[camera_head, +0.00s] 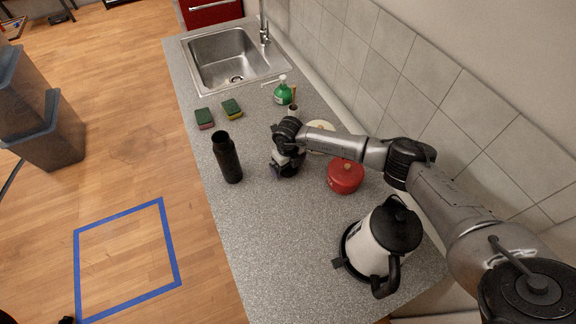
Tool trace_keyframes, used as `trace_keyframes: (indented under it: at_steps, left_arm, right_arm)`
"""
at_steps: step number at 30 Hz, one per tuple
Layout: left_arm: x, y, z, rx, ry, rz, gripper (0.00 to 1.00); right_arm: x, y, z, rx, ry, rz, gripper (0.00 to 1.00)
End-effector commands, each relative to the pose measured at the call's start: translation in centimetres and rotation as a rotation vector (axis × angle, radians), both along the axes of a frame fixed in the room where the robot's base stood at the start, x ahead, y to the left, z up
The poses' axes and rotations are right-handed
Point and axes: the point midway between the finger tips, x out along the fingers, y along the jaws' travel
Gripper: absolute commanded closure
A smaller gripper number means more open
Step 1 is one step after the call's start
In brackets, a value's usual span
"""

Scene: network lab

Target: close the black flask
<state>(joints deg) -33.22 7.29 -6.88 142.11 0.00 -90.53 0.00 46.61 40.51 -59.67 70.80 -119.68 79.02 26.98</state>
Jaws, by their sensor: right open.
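The black flask (227,158) stands upright on the grey speckled counter (225,225), near its left edge. Its top looks open, with a dark mouth and no lid that I can make out on it. My right gripper (277,172) is open, just to the right of the flask and apart from it. My wrist and arm hide part of the counter there. I cannot make out a separate lid. My left gripper does not show clearly.
A red pot (345,176) and a white-and-black kettle (383,240) stand right of the gripper. A green bottle (283,91), two sponges (232,108) and the sink (230,58) lie beyond. The counter in front of the flask is clear; a tiled wall bounds the right.

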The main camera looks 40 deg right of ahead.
Motion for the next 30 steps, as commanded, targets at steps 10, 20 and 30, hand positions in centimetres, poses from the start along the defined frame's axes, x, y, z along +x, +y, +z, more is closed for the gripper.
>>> trace_keyframes:
  at_steps: [10, 20, 30]
  left_arm:
    - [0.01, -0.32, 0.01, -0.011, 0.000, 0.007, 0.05]
    - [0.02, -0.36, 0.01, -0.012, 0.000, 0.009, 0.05]
    - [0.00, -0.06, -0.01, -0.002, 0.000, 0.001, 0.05]
  right_arm:
    - [-0.01, -0.02, -0.04, -0.001, 0.000, 0.000, 0.01]
    - [0.00, -0.03, -0.02, -0.001, 0.000, 0.000, 0.33]
    - [0.00, -0.03, 0.00, -0.001, 0.000, 0.000, 0.51]
